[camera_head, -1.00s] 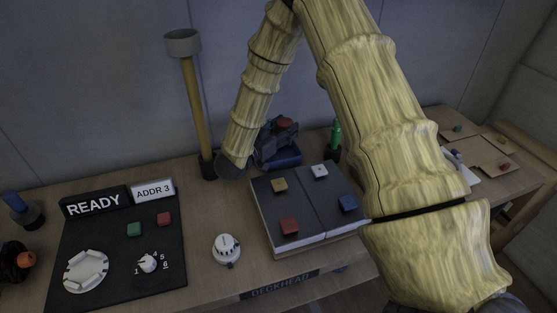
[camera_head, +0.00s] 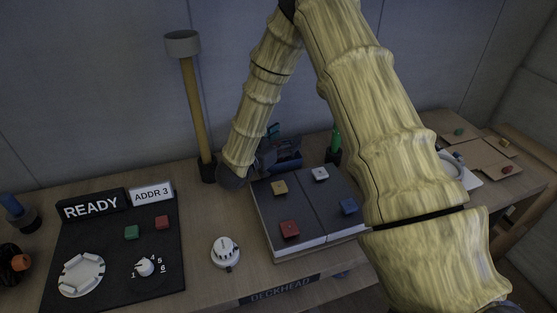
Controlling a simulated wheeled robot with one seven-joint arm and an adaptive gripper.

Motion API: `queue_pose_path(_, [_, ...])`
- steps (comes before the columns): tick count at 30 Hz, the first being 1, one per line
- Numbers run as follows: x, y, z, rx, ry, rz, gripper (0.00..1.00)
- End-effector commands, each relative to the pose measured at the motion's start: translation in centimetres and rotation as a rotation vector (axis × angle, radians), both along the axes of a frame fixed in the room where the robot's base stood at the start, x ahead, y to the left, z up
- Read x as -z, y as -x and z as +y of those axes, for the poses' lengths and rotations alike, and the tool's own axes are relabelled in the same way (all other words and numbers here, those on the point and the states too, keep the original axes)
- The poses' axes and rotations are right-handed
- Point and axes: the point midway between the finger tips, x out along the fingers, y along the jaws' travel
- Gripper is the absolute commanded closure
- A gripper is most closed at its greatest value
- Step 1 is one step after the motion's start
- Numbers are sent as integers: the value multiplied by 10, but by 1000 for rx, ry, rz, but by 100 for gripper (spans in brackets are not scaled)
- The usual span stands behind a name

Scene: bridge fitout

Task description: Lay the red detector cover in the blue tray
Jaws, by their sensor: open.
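The blue tray (camera_head: 291,161) stands at the back of the bench, behind the dark deckhead panel, and is partly hidden. My gripper (camera_head: 268,158), dark and small in the view, is low at the tray's left front side. Its jaws are open; the fingertips are hard to make out against the tray. I cannot make out the red detector cover now; the gripper or the tray wall may hide it.
A dark panel (camera_head: 318,216) with several coloured blocks lies in front of the tray. A grey-headed post (camera_head: 191,100) stands left, a green item (camera_head: 335,143) right. A white round detector (camera_head: 226,252) and a READY console (camera_head: 110,255) are front left.

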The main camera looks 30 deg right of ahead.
Motion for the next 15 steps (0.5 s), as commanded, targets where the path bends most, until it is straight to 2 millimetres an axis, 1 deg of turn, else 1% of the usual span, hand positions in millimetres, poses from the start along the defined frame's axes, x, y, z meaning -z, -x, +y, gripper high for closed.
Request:
queue_pose_path(4, [-4,0,0,0,0,-1,30])
queue_pose_path(7, [-12,0,0,0,1,-1,30])
queue_pose_path(15, [-49,0,0,-1,0,-2,30])
